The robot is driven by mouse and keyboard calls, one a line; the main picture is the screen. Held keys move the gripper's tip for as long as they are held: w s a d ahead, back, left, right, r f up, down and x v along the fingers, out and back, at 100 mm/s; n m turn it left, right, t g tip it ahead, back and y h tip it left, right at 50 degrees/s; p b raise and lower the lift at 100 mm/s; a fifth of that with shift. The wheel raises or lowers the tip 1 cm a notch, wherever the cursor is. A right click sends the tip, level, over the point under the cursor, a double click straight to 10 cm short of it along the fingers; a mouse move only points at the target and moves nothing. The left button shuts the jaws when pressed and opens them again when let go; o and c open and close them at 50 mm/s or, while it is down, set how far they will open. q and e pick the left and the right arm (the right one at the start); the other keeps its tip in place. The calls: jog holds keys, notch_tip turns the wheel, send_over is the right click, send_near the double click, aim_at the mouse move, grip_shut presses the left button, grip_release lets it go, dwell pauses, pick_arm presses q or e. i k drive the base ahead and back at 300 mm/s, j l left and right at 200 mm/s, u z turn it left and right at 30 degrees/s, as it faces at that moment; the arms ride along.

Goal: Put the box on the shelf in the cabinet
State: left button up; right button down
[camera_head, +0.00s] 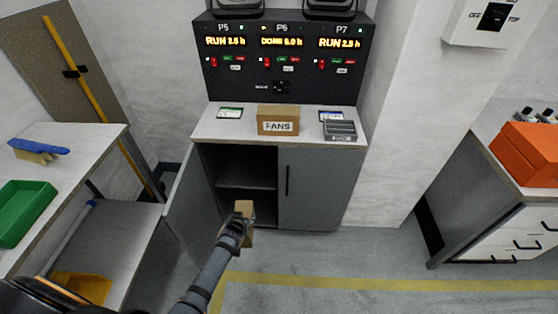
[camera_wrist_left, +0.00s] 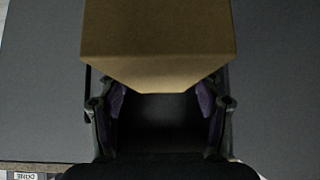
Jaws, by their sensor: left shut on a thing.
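A brown cardboard box (camera_head: 247,209) is held in my left gripper (camera_head: 242,226), in front of the grey cabinet (camera_head: 312,190). In the left wrist view the box (camera_wrist_left: 158,40) fills the upper middle, beyond the purple-padded fingers of the gripper (camera_wrist_left: 161,110). The cabinet's left door (camera_head: 187,205) stands open, and its right door is shut. Inside the dark opening a shelf (camera_head: 245,186) shows. The box overlaps the lower part of the opening in the head view; I cannot tell how near it is to the shelf. My right gripper is not in view.
A second box marked FANS (camera_head: 278,120) stands on the cabinet top, near a grey case (camera_head: 340,130). A workbench (camera_head: 85,165) with a green bin (camera_head: 22,212) is at left. A drawer unit (camera_head: 505,215) with an orange case (camera_head: 528,152) is at right. Floor between is clear.

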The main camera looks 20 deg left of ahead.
aim_at(249, 171)
jog(key=i+j, duration=0.45)
jog(key=i, duration=0.15)
jog(key=i+j+z, duration=0.1)
jog(key=i+j, duration=0.4)
jog(key=i, duration=0.1)
